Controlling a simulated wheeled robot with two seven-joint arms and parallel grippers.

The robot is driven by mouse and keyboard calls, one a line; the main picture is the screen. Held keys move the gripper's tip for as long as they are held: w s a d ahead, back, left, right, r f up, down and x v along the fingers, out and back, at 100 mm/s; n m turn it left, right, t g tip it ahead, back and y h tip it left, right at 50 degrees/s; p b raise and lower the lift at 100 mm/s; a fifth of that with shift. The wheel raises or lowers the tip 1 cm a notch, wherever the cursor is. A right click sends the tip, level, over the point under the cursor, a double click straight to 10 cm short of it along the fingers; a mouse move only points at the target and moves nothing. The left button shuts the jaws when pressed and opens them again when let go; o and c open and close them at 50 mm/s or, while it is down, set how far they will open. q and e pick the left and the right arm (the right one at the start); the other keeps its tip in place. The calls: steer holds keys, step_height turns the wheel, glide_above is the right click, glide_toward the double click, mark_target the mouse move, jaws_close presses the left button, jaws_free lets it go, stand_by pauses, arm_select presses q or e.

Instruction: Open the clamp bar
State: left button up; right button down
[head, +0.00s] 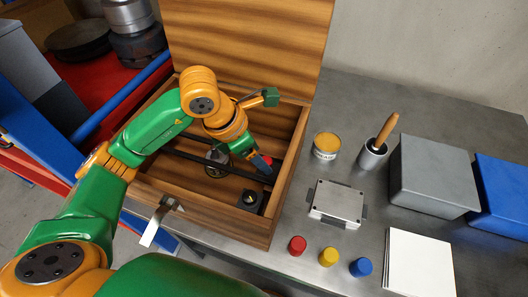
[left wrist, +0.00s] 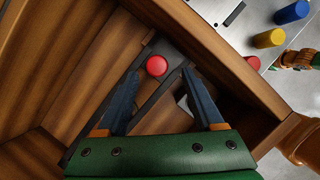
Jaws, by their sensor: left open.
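The open wooden box (head: 225,228) stands on the bench with its lid (head: 245,45) raised. Inside, a dark bar (head: 200,164) runs across, with a round metal part (head: 216,158) beside it. A red knob (left wrist: 157,66) sits at the bar's end; only a bit shows in the head view, behind my fingers. My left gripper (head: 262,162) reaches down into the box. In the left wrist view its open fingers (left wrist: 160,74) stand on either side of the knob, apart from it. I cannot tell their height over it. My right gripper is not identifiable.
A metal latch (head: 158,222) sticks out at the box's front. Right of the box are a metal block (head: 337,202), red (head: 297,245), yellow (head: 328,257) and blue (head: 361,267) cylinders, a tin (head: 326,146), a wooden-handled tool (head: 383,131) and a grey bin (head: 433,175).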

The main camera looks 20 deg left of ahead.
arm_select(q)
steer(key=shift+x, duration=1.15)
steer(key=shift+w+f, duration=0.3)
steer(key=shift+w, duration=0.15)
steer(key=shift+s+r, duration=0.1)
steer(key=shift+s, duration=0.1)
steer(key=c, duration=0.7)
jaws_close()
